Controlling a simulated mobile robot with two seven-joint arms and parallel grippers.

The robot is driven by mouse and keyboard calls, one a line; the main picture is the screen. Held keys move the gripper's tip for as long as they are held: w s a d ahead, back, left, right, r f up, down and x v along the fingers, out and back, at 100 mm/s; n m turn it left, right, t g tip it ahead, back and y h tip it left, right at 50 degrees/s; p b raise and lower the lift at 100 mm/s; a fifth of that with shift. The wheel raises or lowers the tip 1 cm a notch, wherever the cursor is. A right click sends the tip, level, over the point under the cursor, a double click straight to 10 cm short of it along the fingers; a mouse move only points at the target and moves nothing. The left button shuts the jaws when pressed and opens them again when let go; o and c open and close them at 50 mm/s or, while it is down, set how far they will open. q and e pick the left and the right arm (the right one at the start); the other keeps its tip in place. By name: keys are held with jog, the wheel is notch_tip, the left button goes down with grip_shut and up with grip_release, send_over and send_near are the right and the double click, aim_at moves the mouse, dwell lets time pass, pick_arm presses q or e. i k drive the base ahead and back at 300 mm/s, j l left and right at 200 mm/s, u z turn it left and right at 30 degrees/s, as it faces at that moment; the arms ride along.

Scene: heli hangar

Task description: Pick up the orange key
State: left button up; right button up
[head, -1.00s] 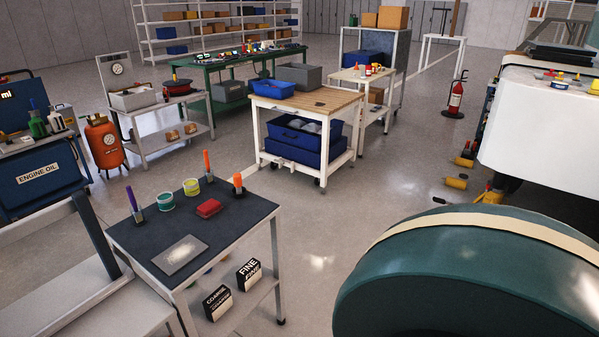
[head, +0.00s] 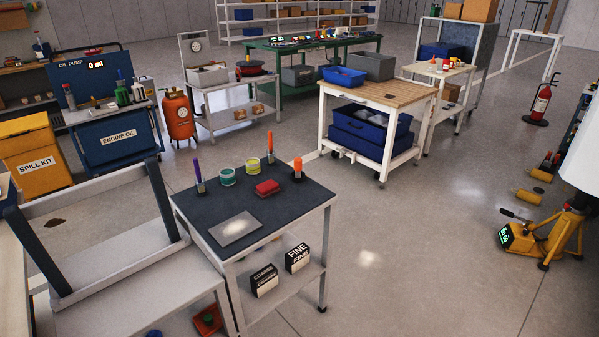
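I cannot make out an orange key in the head view. Orange-coloured things do show: an upright orange-topped piece (head: 297,164) and a thin upright orange-tipped piece (head: 270,142) on the dark-topped small table (head: 212,207). Both are too small to identify surely as a key. Neither of my grippers shows in this view.
The small table also holds a red block (head: 267,187), two tins, a purple-handled piece and a grey plate. A grey frame bench (head: 150,285) stands at left. A white wooden-topped cart (head: 392,95) stands behind. Open floor (head: 400,250) lies at right.

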aim_at(298, 160)
jog(key=i+l+z, duration=0.1)
jog(key=i+l, duration=0.15)
jog(key=i, duration=0.45)
jog(key=i+l, duration=0.15)
jog(key=i, duration=0.55)
jog(key=i+l+z, duration=0.15)
jog(key=i, duration=0.55)
